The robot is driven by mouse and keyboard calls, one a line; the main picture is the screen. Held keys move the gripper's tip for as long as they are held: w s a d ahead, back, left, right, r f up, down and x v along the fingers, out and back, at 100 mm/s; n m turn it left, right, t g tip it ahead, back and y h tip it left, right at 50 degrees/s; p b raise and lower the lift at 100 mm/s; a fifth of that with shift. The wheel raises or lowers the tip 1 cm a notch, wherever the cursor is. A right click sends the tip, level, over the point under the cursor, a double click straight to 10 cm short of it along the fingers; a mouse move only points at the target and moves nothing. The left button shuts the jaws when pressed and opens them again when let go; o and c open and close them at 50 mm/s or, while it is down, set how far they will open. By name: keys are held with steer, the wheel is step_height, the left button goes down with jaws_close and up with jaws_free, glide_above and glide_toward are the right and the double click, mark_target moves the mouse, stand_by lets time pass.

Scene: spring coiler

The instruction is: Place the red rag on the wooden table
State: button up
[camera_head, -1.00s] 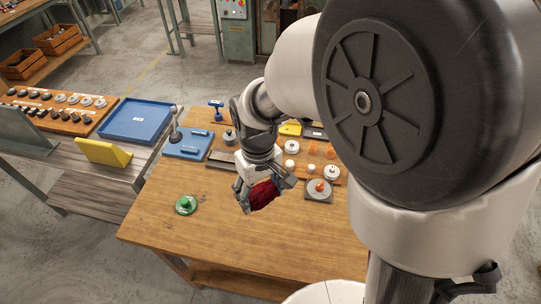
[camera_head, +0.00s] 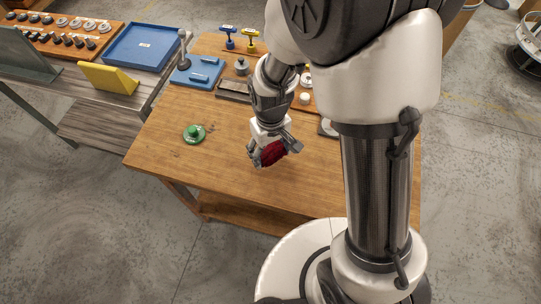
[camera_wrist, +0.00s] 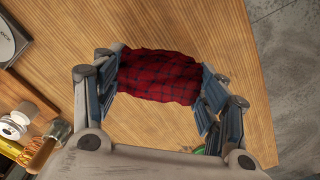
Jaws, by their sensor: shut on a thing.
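The red rag (camera_head: 273,152) is dark red with a dark checked pattern, bunched up. In the wrist view the rag (camera_wrist: 160,76) spans the gap between both fingers. My gripper (camera_head: 270,150) is shut on it, with a finger pressed at each end. The gripper points down over the wooden table (camera_head: 225,170), near its front middle. I cannot tell whether the rag touches the tabletop or hangs just above it.
A green round object (camera_head: 194,133) sits to the left of my gripper. A blue tray-like block (camera_head: 198,72) and blue and yellow tools (camera_head: 250,38) stand farther back. A side bench with a blue tray (camera_head: 143,46) and a yellow block (camera_head: 108,77) lies at left. The table's front left is clear.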

mark_target(270, 158)
steer(key=shift+f+b, duration=0.45)
steer(key=shift+f, duration=1.3)
steer(key=shift+f, duration=0.2)
steer(key=o, duration=0.9)
